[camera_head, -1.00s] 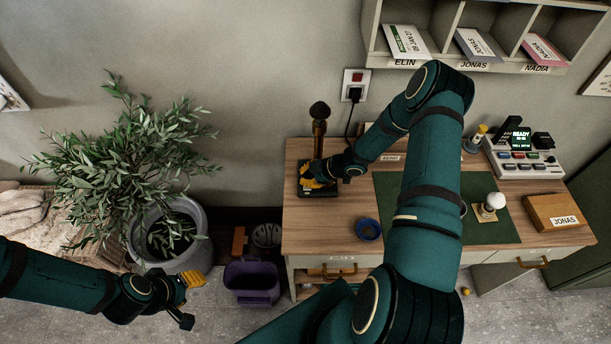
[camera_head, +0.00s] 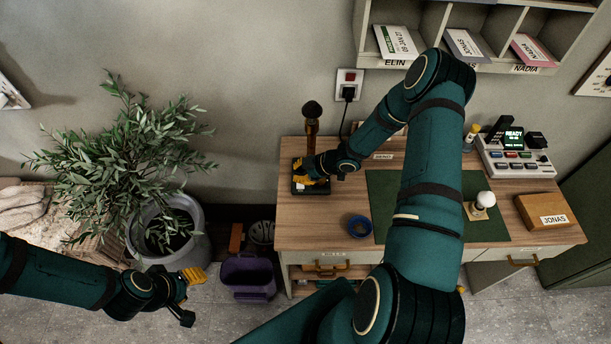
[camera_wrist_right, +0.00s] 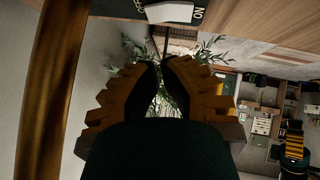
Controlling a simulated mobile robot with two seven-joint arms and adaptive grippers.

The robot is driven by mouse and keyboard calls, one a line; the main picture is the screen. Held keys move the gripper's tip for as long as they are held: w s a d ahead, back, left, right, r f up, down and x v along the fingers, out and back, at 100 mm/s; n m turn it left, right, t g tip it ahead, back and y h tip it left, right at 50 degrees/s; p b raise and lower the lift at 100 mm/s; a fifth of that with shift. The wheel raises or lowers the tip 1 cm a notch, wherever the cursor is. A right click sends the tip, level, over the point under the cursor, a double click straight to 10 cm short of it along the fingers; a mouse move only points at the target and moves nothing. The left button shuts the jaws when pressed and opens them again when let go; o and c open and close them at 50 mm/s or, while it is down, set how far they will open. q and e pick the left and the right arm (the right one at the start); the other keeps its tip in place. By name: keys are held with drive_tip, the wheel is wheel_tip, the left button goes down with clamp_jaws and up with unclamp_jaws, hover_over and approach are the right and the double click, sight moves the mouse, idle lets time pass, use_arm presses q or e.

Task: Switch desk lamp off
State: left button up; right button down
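The desk lamp (camera_head: 311,128) stands at the desk's back left, with a bronze post, a dark head and a dark base. Its post also fills the left side of the wrist view (camera_wrist_right: 50,90). A pale rocker switch (camera_wrist_right: 170,12) marked OFF and ON shows at the top of that view, just beyond my fingertips; contact is not clear. My right gripper (camera_wrist_right: 161,62) has its fingertips almost together, with nothing between them, low over the lamp base beside the post. My left gripper (camera_head: 190,298) hangs open and empty, left of the desk. I cannot tell whether the lamp is lit.
The wooden desk (camera_head: 325,235) carries a blue ring-shaped item (camera_head: 359,226), a white bulb on a stand (camera_head: 484,201), a box marked JONAS (camera_head: 541,212) and a button console (camera_head: 515,158). A potted plant (camera_head: 150,170) and purple bin (camera_head: 248,277) stand left.

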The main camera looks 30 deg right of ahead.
drive_tip(key=v, duration=1)
drive_tip(key=shift+r, duration=0.2)
drive_tip(key=shift+s, duration=0.1)
